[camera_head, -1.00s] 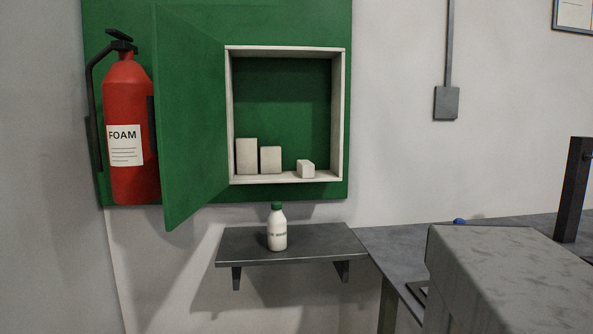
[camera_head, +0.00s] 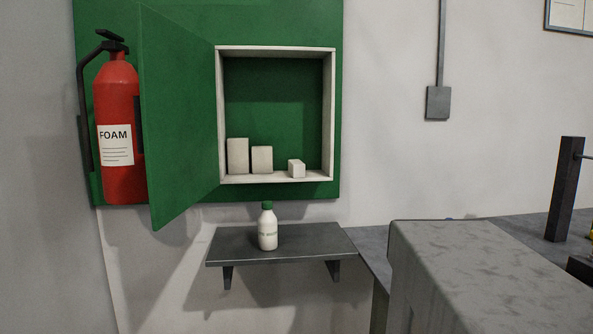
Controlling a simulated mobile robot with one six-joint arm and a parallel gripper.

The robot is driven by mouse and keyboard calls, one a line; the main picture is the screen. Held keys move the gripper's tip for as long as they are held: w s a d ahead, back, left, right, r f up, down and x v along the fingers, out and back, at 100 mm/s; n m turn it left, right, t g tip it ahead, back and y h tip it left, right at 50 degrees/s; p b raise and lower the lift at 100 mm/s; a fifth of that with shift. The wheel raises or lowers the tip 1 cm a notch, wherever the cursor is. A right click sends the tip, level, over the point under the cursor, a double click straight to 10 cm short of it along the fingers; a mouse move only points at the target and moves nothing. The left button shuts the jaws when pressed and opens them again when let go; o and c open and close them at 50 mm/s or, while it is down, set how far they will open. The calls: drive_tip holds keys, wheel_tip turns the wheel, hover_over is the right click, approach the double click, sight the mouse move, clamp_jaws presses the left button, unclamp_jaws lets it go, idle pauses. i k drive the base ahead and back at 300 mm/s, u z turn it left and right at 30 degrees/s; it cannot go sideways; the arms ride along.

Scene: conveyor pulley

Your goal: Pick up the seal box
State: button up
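No box carries a readable mark, so I cannot tell which one is the seal box. Three plain off-white boxes stand on the floor of an open wall cabinet (camera_head: 277,179): a tall box (camera_head: 238,156) at the left, a medium box (camera_head: 262,160) beside it, and a small low box (camera_head: 297,169) apart at the right. My gripper is not in view.
The green cabinet door (camera_head: 180,118) stands open to the left, near a red extinguisher (camera_head: 118,95). Below, a dark shelf (camera_head: 310,245) holds a white bottle (camera_head: 268,230) with a green cap. A large grey block (camera_head: 480,270) fills the lower right foreground.

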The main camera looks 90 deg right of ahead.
sight(296, 168)
drive_tip(key=u, duration=0.1)
drive_tip(key=k, duration=0.95)
drive_tip(key=z, duration=0.45)
